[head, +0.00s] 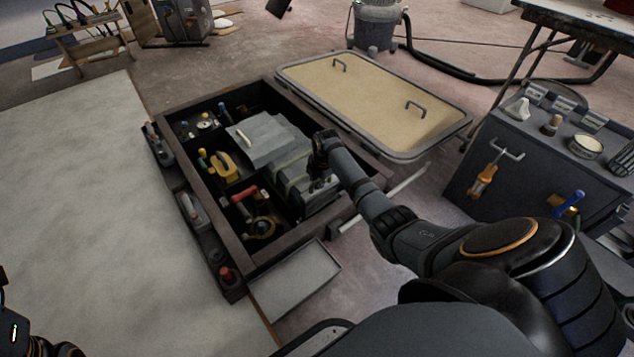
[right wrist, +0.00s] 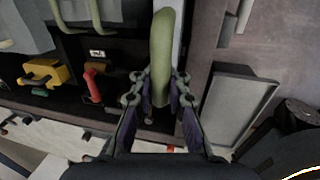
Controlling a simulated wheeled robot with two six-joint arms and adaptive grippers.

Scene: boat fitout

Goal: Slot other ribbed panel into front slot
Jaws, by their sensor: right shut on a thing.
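My right gripper (head: 320,178) reaches down over the right side of the dark open locker (head: 262,88). In the right wrist view its two fingers (right wrist: 158,98) are shut on a pale green handle (right wrist: 162,50). The handle appears to belong to a pale grey panel; its ribs and lower edge are hidden by the gripper. Further pale green handles (right wrist: 96,15) stand beside it. A grey panel (head: 262,140) with a pale handle lies over the locker's middle. I cannot make out the front slot. At the lower left edge only dark parts of my left arm show.
The locker's other compartments hold a yellow tool (head: 222,168), a red-handled tool (head: 244,194) and a tape roll (head: 262,229). A grey shallow tray (head: 294,280) lies in front of it. A beige hatch cover (head: 375,97) lies behind. A tool cabinet (head: 478,165) stands right.

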